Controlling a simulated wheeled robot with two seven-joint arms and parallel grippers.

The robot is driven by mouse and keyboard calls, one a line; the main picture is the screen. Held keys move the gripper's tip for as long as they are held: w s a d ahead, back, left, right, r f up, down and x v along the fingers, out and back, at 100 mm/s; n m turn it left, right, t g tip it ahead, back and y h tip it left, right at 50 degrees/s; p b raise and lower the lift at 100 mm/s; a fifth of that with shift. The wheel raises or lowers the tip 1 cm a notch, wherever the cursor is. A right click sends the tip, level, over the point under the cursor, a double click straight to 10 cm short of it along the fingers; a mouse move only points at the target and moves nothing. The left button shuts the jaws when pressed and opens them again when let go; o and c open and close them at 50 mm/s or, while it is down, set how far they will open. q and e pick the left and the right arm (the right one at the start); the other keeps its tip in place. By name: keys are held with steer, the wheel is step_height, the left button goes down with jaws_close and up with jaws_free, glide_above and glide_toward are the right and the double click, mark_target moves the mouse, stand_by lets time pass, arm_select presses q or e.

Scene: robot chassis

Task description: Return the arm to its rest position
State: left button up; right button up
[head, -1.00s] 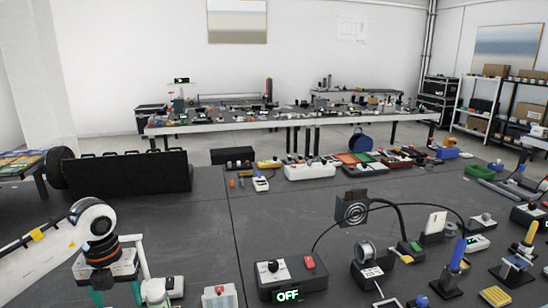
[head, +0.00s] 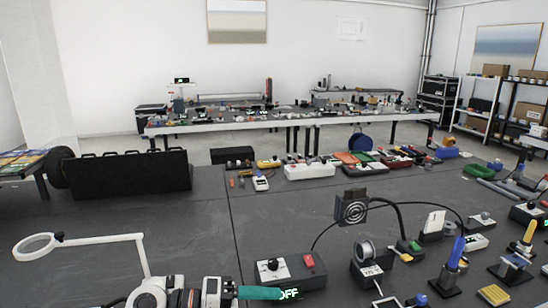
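My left arm shows low in the head view, with its white and dark wrist along the bottom edge. My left gripper (head: 262,292) points right and lies almost flat. Only one teal finger shows clearly, so I cannot tell whether it is open or shut. No held object shows. My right gripper is not in view.
A white magnifier lamp (head: 105,239) stands at the left. A fume fan (head: 351,207), solder spool (head: 366,250) and blue-handled tool on a stand (head: 450,265) crowd the right side. The dark bench (head: 180,220) is clear in the middle left. A black case (head: 130,171) stands behind.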

arm_select(q)
steer(key=w+a+r+n+t+y, duration=0.1)
steer(key=a+r+n+t, duration=0.15)
steer(key=n+t, duration=0.55)
steer(key=w+a+r+n+t+y, duration=0.1)
steer(key=a+r+n+t, duration=0.15)
steer(key=n+t, duration=0.5)
steer(key=s+a+f+n+g+y, duration=0.1)
steer(key=s+a+f+n+y, duration=0.1)
steer(key=a+f+n+y, duration=0.4)
steer(key=s+a+f+n+g+y, duration=0.2)
steer(key=a+f+n+y, duration=0.3)
steer(key=f+n+y, duration=0.35)
steer(key=s+a+f+n+g, duration=0.1)
steer(key=s+f+g, duration=0.55)
steer(key=s, duration=0.35)
steer(key=s+a+f+n+g, duration=0.1)
steer(key=s+f+n+g, duration=0.1)
steer(key=s+f+g, duration=0.65)
step_height(320, 180, down, 23)
steer(key=s+t, duration=0.2)
steer(key=t, duration=0.1)
steer(key=s+a+f+g, duration=0.1)
steer(key=s+a+f, duration=0.2)
steer(key=s+f, duration=1.4)
steer(key=shift+s+m+g, duration=0.15)
steer(key=shift+m+g, duration=0.15)
steer(key=shift+g, duration=0.05)
steer(key=shift+a+f+h, duration=0.1)
steer(key=shift+h, duration=0.15)
